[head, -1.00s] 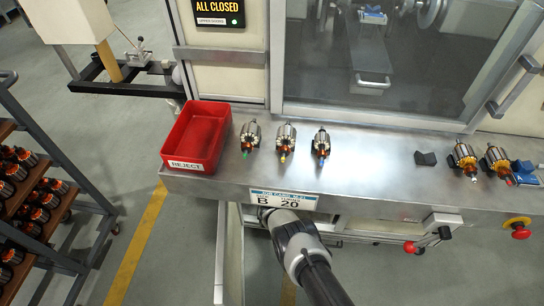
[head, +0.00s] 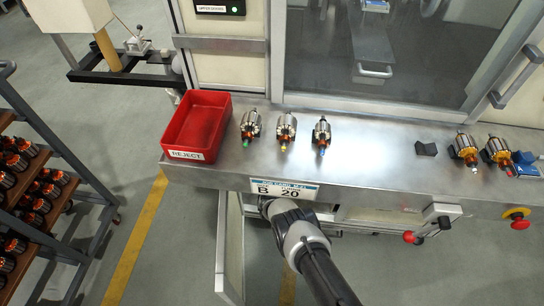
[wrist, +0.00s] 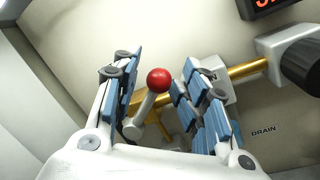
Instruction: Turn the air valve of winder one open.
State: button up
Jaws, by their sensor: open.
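In the wrist view a lever with a red ball (wrist: 159,80) on a pale grey stem (wrist: 144,108) stands by a brass pipe (wrist: 246,69). I take it for the air valve's handle; its label is not readable. My gripper (wrist: 163,62) is open, with blue-padded fingers on both sides of the red ball. A gap shows on each side of the ball, so it is not gripped. In the head view my arm reaches under the bench front, and my gripper is hidden there.
A black knob (wrist: 302,66) on a grey block and the word DRAIN are at the wrist view's right. In the head view, the steel bench (head: 375,165) carries a red reject bin (head: 197,127) and several armatures. Levers and a red stop button (head: 520,224) are at its front right.

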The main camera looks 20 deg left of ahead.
jog(key=v, duration=0.7)
jog(key=shift+s, duration=0.25)
jog(key=shift+c, duration=0.2)
